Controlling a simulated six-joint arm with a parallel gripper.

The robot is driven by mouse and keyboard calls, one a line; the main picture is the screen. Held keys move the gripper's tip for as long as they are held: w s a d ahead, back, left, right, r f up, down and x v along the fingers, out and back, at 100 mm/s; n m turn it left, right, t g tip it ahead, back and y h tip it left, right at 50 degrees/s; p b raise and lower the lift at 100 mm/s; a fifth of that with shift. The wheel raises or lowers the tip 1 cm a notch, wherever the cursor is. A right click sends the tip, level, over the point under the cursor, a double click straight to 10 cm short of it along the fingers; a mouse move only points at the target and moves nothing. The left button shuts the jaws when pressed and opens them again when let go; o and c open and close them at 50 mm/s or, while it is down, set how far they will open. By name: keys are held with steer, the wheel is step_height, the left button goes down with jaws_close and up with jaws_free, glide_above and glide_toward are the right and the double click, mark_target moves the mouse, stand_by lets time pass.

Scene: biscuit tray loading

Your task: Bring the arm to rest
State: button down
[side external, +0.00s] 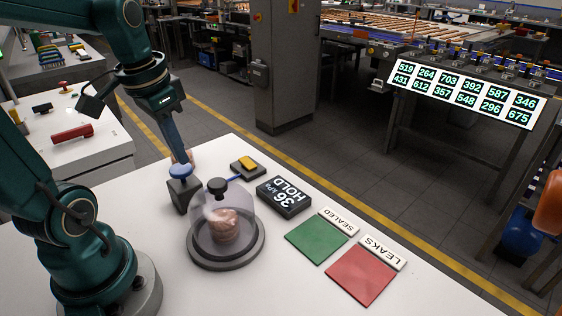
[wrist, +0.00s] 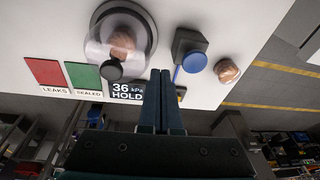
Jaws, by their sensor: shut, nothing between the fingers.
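My gripper (side external: 182,152) is shut and empty, its fingers pointing down above the table near the blue-topped dark block (side external: 183,192). In the wrist view the closed fingertips (wrist: 160,72) appear between that block (wrist: 190,45) and the clear dome. I cannot tell whether the fingers touch the blue top. The clear dome (side external: 243,212) with a black knob stands on a round grey base, and a brownish wrapped pack (side external: 226,226) sits inside it. Another pack shows in the wrist view (wrist: 227,71) near the table edge; in the side view my fingers partly hide it.
A dark display (side external: 284,197) reads "36 kPa HOLD". A yellow-topped switch (side external: 248,163) is behind it. Green (side external: 316,240) and red (side external: 360,275) squares, labelled SEALED and LEAKS, are bare. The white table's (side external: 290,290) front is clear. A grey column (side external: 284,70) stands beyond.

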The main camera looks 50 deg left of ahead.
steer(key=s+d+m+t+h, duration=0.1)
steer(key=s+d+t, duration=0.1)
steer(key=d, duration=0.8)
steer(key=shift+s+d+t, duration=0.15)
steer(key=shift+d+t, duration=0.25)
steer(key=shift+t, duration=0.3)
